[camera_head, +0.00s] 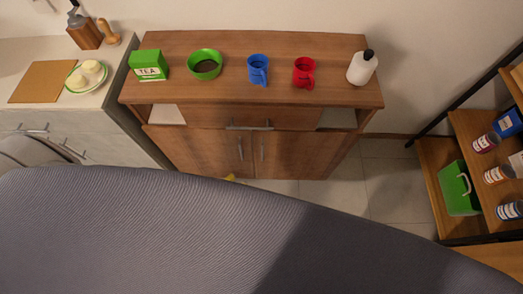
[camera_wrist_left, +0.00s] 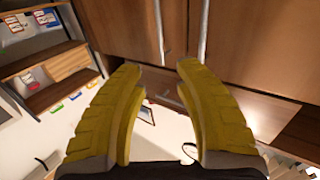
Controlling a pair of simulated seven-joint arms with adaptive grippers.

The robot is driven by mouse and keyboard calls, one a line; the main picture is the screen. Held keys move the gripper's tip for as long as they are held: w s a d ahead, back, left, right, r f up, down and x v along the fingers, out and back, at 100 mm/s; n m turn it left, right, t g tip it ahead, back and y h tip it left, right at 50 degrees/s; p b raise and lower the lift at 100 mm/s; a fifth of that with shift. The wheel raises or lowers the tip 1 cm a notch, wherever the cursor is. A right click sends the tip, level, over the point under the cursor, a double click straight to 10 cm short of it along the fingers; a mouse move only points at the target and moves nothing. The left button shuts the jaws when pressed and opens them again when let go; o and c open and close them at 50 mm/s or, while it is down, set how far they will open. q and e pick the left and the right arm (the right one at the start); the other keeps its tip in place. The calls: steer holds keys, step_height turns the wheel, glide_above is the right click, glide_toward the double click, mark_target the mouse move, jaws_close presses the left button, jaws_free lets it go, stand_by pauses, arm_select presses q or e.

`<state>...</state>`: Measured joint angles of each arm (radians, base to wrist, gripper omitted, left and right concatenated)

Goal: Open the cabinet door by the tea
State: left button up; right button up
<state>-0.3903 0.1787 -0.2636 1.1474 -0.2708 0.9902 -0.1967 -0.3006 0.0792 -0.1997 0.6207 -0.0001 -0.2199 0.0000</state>
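The green TEA box (camera_head: 149,65) stands at the left end of the wooden cabinet's top (camera_head: 225,40). Below the drawer are two closed doors, the left one (camera_head: 200,150) nearer the tea, with upright metal handles (camera_head: 240,148) side by side at the middle. A yellow tip of my left gripper (camera_head: 230,177) shows low in front of the doors; the rest is hidden. In the left wrist view, the yellow fingers (camera_wrist_left: 160,68) are open and empty, with both door handles (camera_wrist_left: 203,30) ahead near their tips. I cannot tell whether they touch. My right gripper is not in view.
A green bowl (camera_head: 205,65), blue mug (camera_head: 258,69), red mug (camera_head: 304,73) and white bottle (camera_head: 362,68) stand on the cabinet. A counter is at left; a shelf (camera_head: 470,135) with jars is at right. Floor between cabinet and shelf is clear.

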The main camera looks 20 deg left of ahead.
mark_target(263, 151)
arm_select(q)
steer(key=x, duration=1.7)
jaws_close()
